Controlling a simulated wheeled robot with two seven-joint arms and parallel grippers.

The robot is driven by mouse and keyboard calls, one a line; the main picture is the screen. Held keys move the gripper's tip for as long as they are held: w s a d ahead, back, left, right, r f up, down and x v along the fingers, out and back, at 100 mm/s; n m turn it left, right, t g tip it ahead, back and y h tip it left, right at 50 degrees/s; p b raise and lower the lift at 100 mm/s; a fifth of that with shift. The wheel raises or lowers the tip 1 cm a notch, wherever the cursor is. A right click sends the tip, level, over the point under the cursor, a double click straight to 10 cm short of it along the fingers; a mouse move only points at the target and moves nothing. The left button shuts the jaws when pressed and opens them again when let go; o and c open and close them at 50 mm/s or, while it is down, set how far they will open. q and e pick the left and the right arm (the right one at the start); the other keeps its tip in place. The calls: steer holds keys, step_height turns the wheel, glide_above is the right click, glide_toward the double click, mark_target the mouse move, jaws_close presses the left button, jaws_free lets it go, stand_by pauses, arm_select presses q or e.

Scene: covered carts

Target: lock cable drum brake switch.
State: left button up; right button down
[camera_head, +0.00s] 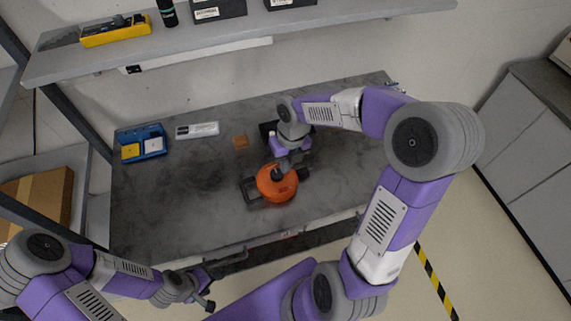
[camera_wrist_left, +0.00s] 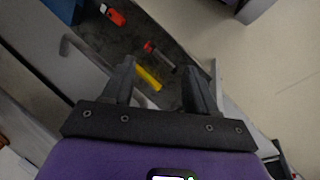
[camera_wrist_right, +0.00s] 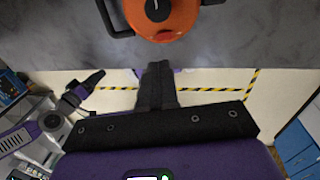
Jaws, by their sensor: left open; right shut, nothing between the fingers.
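The orange cable drum (camera_head: 277,190) sits on the grey worktop with a black frame or handle at its left. In the right wrist view the drum (camera_wrist_right: 175,25) is at the top edge, cut off. It has a black round hub (camera_wrist_right: 158,9) with a white mark and a small red patch below it. I cannot tell which part is the brake switch. My right gripper (camera_head: 288,166) is over the drum's far side, shut and empty; its fingers (camera_wrist_right: 157,68) point toward the drum, apart from it in the wrist view. My left gripper (camera_head: 208,303) is open and empty, low in front of the worktop.
A blue tray (camera_head: 142,150) with yellow and white items, a white strip-shaped item (camera_head: 197,130) and a small brown piece (camera_head: 240,142) lie on the worktop (camera_head: 190,210). A shelf (camera_head: 160,57) overhangs the back. The worktop's left front is clear.

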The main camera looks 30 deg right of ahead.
mark_target(280, 190)
steer(key=f, duration=0.3)
steer(key=a+f+b, duration=0.1)
steer(key=f, duration=0.3)
steer(key=f+b, duration=0.1)
steer(key=f, duration=0.3)
steer(key=shift+w+a, duration=0.15)
steer(key=shift+a, duration=0.05)
arm_select(q)
step_height(280, 190, down, 2)
steer(key=shift+w+f, duration=0.1)
steer(key=shift+f, duration=0.15)
steer(key=shift+f, duration=0.1)
